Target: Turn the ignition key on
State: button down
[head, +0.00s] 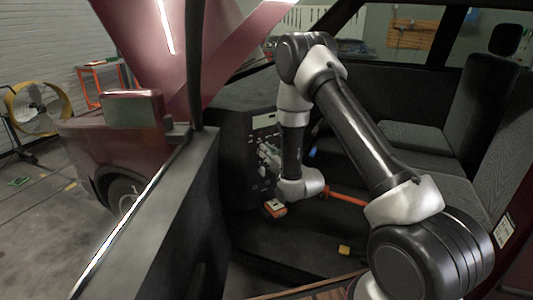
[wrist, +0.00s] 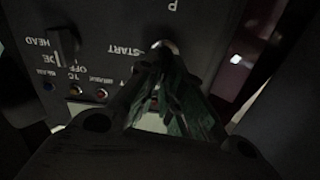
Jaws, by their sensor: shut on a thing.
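The ignition switch shows in the wrist view as a bright round metal piece (wrist: 163,46) on the dark panel, beside the START lettering. My gripper (wrist: 165,80) reaches up to it from below, with its fingers close together and shut on the ignition key. The key is mostly hidden between the fingers, so its angle cannot be read. In the head view my gripper (head: 266,152) is at the dash panel (head: 236,148) inside the open car, and the key is too small to make out.
A dark lever switch (wrist: 68,42) and small coloured lamps (wrist: 75,90) sit left of the key on the panel. An orange-and-white box (head: 275,208) lies on the car floor below my arm. The open door (head: 150,225) stands at the left, and seats (head: 405,145) are at the right.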

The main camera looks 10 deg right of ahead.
jog(key=shift+w+d+f+m, duration=0.1)
jog(key=shift+d+m, duration=0.05)
jog(key=shift+m, duration=1.05)
jog(key=shift+d+f+m, duration=0.1)
jog(key=shift+d+m, duration=0.05)
jog(key=shift+m, duration=1.05)
jog(key=shift+w+d+m, duration=0.1)
jog(key=shift+d+m, duration=0.05)
jog(key=shift+m, duration=1.05)
jog(key=c, duration=1.6)
grip_release()
jog(key=shift+o, duration=0.2)
jog(key=shift+s, duration=0.1)
jog(key=v, duration=1.2)
